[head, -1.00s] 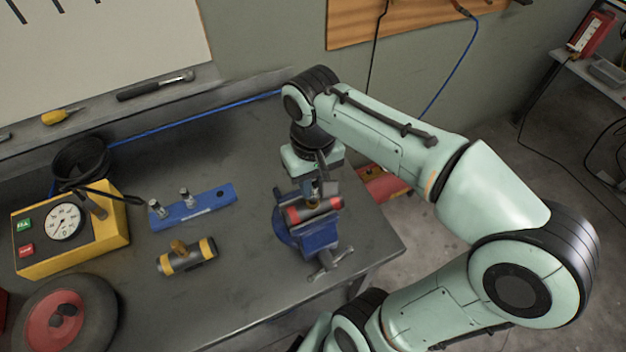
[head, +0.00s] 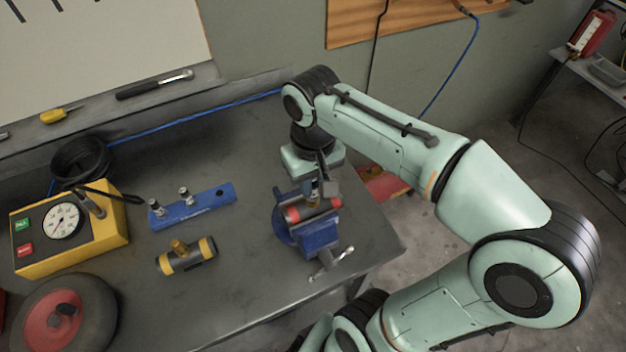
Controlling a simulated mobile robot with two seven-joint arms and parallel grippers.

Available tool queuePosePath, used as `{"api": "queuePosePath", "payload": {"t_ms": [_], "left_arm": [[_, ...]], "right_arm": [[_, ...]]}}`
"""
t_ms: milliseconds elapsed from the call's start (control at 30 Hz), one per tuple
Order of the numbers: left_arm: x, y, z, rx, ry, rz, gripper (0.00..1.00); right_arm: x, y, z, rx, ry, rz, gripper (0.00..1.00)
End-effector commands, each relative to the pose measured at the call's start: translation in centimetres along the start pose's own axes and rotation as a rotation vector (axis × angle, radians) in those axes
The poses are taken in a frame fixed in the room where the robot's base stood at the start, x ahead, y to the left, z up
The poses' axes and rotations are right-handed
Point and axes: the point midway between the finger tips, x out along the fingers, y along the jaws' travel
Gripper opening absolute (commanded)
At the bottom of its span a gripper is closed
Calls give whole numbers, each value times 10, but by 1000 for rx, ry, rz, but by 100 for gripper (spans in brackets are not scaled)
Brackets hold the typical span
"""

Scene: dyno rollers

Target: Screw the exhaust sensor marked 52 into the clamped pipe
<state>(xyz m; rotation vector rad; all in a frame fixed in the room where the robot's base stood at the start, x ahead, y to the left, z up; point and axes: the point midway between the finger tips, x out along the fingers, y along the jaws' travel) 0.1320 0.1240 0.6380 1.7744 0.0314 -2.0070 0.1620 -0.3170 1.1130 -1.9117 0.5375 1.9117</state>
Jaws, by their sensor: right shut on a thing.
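My right gripper (head: 320,180) points down over the blue vise (head: 317,236) near the right edge of the bench. It is shut on the sensor (head: 313,195), of which only a small part shows between the fingers. The sensor stands upright at the top of the clamped pipe (head: 323,209), a grey pipe with red ends in the vise jaws. I cannot tell how deep its thread sits, and no number is readable on it. Two more sensors (head: 158,206) (head: 184,193) stand in a blue rack (head: 200,206) with an empty hole at its right end. My left gripper is not in view.
A yellow-banded pipe with a brass fitting (head: 186,255) lies left of the vise. A yellow gauge box (head: 32,256), a wheel (head: 92,320) and a black cable coil (head: 80,160) stand at the left. The bench between the rack and vise is clear.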

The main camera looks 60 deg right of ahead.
Motion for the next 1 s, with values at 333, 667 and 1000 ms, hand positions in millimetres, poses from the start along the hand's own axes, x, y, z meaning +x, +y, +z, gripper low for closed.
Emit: {"api": "queuePosePath", "payload": {"t_ms": [333,667,1000], "left_arm": [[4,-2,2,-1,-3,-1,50],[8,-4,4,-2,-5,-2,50],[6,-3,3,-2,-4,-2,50]], "right_arm": [[4,0,0,0,0,0,0],[8,0,0,13,0,0,0],[8,1,0,570,-1,3,0]]}}
